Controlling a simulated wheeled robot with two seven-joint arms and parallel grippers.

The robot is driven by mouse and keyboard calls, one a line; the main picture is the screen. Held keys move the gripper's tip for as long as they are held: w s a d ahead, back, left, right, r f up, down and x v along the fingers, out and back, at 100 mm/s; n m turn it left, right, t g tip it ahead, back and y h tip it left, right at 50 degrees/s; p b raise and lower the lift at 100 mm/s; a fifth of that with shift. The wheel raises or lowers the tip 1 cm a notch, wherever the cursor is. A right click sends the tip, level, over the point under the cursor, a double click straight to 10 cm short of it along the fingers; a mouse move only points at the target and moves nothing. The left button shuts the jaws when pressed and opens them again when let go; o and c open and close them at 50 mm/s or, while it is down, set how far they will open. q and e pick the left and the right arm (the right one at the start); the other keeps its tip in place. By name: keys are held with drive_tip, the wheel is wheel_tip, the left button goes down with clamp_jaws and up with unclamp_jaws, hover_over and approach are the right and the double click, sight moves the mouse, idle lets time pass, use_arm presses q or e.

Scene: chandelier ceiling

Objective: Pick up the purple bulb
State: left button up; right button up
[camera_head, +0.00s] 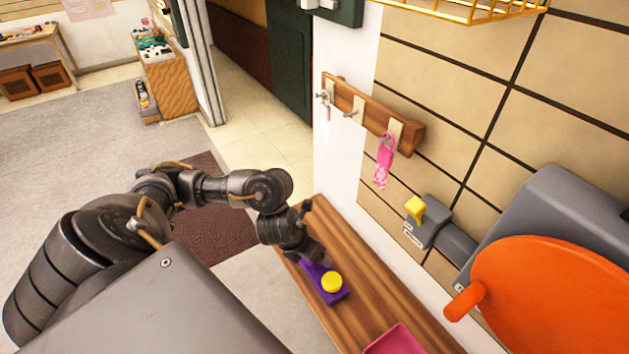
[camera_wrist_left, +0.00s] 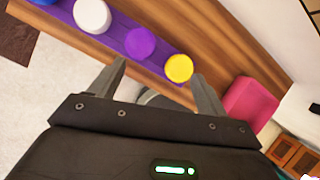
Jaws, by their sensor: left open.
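The purple bulb (camera_wrist_left: 140,42) sits on a purple tray (camera_wrist_left: 112,31) on the wooden shelf in the left wrist view. A yellow bulb (camera_wrist_left: 179,68) is right beside it, with a white bulb (camera_wrist_left: 92,15) on its other side and part of a blue one at the corner. My left gripper (camera_wrist_left: 158,84) is open and empty, its fingers pointing toward the purple and yellow bulbs. In the head view my left gripper (camera_head: 312,254) is over the tray (camera_head: 336,297); only the yellow bulb (camera_head: 332,282) shows there, and the purple bulb is hidden. My right gripper is not in view.
A pink box (camera_head: 397,342) stands farther along the wooden shelf (camera_head: 345,238). The wall beside it bears a hook rack (camera_head: 372,112), a grey box with a yellow switch (camera_head: 415,209) and a large orange disc (camera_head: 555,295). Bare shelf lies between tray and pink box.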

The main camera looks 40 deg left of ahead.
use_arm(q)
drive_tip(key=shift+m+y, duration=0.4)
drive_tip(key=shift+m, duration=0.1)
drive_tip(key=a+f+b, duration=0.1)
drive_tip(key=w+a+f+b, duration=0.1)
drive_tip(key=a+f, duration=0.1)
drive_tip(key=shift+w+f, duration=0.15)
drive_tip(key=shift+f, duration=0.15)
drive_tip(key=shift+b+x, duration=0.4)
drive_tip(key=shift+x, duration=2.7)
drive_tip(key=shift+w+d, duration=0.1)
drive_tip(key=shift+c, duration=0.5)
drive_tip(key=c, duration=1)
